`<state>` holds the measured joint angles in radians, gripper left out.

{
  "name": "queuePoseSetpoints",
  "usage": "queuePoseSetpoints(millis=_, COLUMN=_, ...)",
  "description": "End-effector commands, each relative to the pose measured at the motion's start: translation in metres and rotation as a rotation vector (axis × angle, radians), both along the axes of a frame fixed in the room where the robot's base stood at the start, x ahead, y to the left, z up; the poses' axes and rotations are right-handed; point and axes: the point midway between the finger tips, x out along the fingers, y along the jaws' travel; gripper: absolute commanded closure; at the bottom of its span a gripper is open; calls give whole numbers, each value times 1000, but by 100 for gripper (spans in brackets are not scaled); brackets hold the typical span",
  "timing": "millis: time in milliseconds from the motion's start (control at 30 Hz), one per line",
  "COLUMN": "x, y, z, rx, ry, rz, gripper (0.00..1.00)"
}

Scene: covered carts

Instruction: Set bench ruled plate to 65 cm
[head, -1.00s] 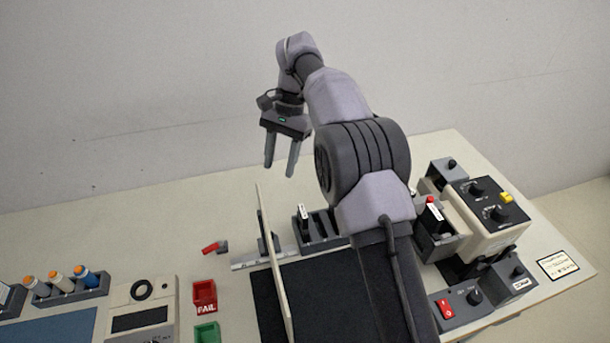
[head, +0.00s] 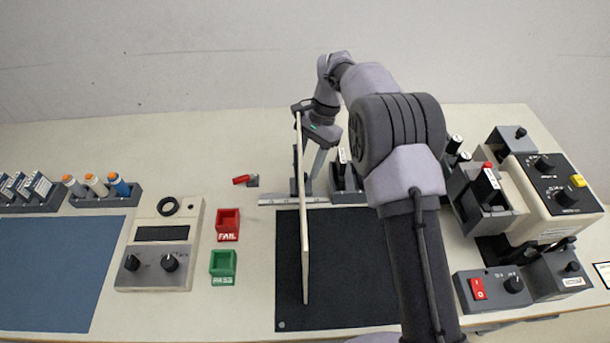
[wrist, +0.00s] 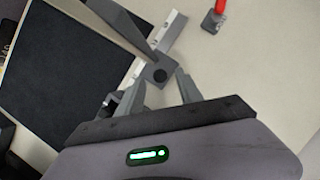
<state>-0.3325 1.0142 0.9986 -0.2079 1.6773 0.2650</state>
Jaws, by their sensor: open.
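A pale thin upright plate (head: 304,235), seen nearly edge-on, stands over the black mat. A light ruled rail (head: 275,199) runs along the mat's back edge; its scale is too small to read. In the wrist view the rail (wrist: 171,32) runs diagonally, and a grey block with a dark round top (wrist: 158,73) sits at it. My gripper (head: 308,172) is open, pointing down over the rail beside the plate, which hides part of it. In the wrist view its fingers (wrist: 161,80) lie on either side of the block; I cannot tell whether they touch it.
A red lever (head: 242,180) on a small grey base lies left of the rail. Red FAIL (head: 228,224) and green PASS (head: 223,266) bins and a beige meter (head: 160,245) stand further left. A dark holder (head: 347,184) is close right of my gripper. Boxed equipment (head: 550,195) fills the right.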

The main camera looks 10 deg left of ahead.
Motion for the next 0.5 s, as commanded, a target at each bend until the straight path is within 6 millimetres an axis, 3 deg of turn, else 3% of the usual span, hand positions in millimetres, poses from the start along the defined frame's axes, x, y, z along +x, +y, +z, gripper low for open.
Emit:
queuePoseSetpoints(millis=200, x=-7, y=4, z=-20, rx=0, ry=0, rz=0, gripper=57)
queuePoseSetpoints(millis=500, x=-8, y=4, z=-21, rx=0, ry=0, rz=0, gripper=59)
